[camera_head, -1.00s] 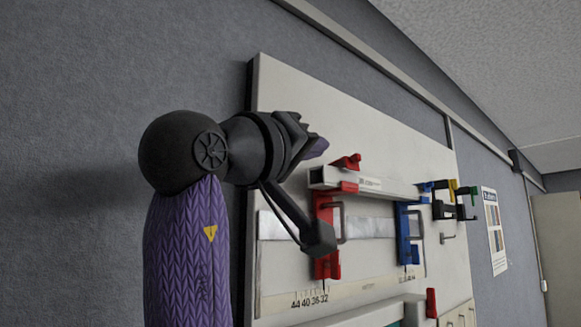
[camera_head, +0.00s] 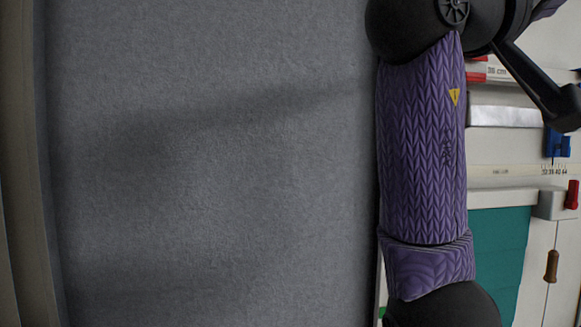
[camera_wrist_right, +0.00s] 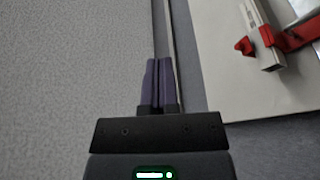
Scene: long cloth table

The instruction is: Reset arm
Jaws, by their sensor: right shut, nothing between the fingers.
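My right gripper (camera_wrist_right: 158,64) shows in the right wrist view with its two purple fingers together and nothing between them. My left gripper is not in view.
In the head view the white board carries a blue clamp (camera_head: 556,142), a red piece (camera_head: 572,194) and a teal panel (camera_head: 498,255), partly behind my arm. Red clamps (camera_wrist_right: 292,38) show in the wrist view.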

